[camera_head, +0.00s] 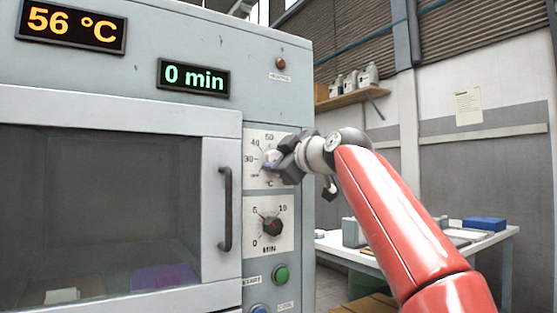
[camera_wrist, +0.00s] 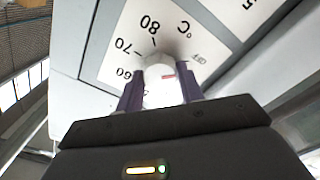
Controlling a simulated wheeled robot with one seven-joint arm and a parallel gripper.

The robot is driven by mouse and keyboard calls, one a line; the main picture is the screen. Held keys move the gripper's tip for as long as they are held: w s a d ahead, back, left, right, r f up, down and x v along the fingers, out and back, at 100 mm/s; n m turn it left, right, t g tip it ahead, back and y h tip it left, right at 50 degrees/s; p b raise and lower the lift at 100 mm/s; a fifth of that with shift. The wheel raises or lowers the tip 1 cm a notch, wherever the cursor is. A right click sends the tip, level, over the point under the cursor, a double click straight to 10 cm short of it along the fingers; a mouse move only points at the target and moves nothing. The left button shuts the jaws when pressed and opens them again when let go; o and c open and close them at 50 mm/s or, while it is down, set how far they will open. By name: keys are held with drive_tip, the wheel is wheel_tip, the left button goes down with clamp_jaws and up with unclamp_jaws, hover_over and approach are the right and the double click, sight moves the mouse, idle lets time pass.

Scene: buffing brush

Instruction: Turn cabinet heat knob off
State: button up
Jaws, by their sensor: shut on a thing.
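The heat cabinet (camera_head: 150,113) is a grey box with a glass door on the left. Its heat knob (camera_head: 269,158) is pale, on a white dial plate marked in °C, above the minute dial. In the wrist view the white knob (camera_wrist: 163,84) sits between my two purple-grey fingers, with a small red mark on it. The dial around it shows 60, 70, 80 and OFF. My gripper (camera_head: 280,160) is shut on the knob, and it also shows in the wrist view (camera_wrist: 160,92). My gripper hides part of the dial's right side in the head view. An orange display (camera_head: 72,27) reads 56 °C.
A dark minute knob (camera_head: 272,226) is just below, with a green button (camera_head: 281,274) and a blue button (camera_head: 260,309) lower down. The door handle (camera_head: 225,209) stands out left of the dials. A green display (camera_head: 194,77) reads 0 min. A table (camera_head: 400,250) stands behind right.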

drive_tip(key=shift+f, duration=0.15)
drive_tip(key=o, duration=1)
drive_tip(key=b+v, duration=0.4)
drive_tip(key=v, duration=0.3)
drive_tip(key=shift+s+d, duration=0.2)
drive_tip(key=shift+s, duration=0.15)
